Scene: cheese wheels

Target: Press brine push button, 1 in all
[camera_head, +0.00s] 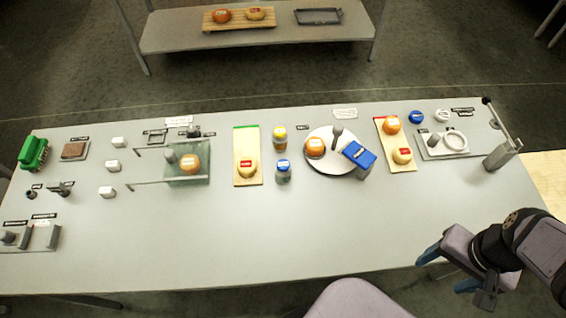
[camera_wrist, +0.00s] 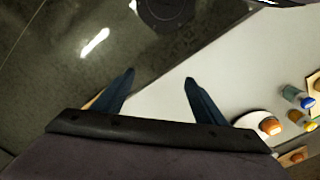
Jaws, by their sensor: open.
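My gripper (camera_head: 447,269) is at the lower right in the head view, over the table's front edge. Its two blue fingers are spread apart with nothing between them. It also shows in the wrist view (camera_wrist: 159,78), over the table corner and the floor. Labels on the table are too small to read, so I cannot tell which control is the brine push button. Small dark controls (camera_head: 62,188) stand at the left of the table, and a panel with several grey controls (camera_head: 53,237) lies at the front left. My gripper is far from both.
The grey table (camera_head: 330,240) is clear along its front. A lever stand (camera_head: 500,157) rises at the right. A round white plate (camera_head: 318,164) holds an orange cheese and a blue-topped block. Boards with cheeses (camera_head: 247,135), jars (camera_head: 283,176) and a railed glass plate (camera_head: 200,146) stand along the middle.

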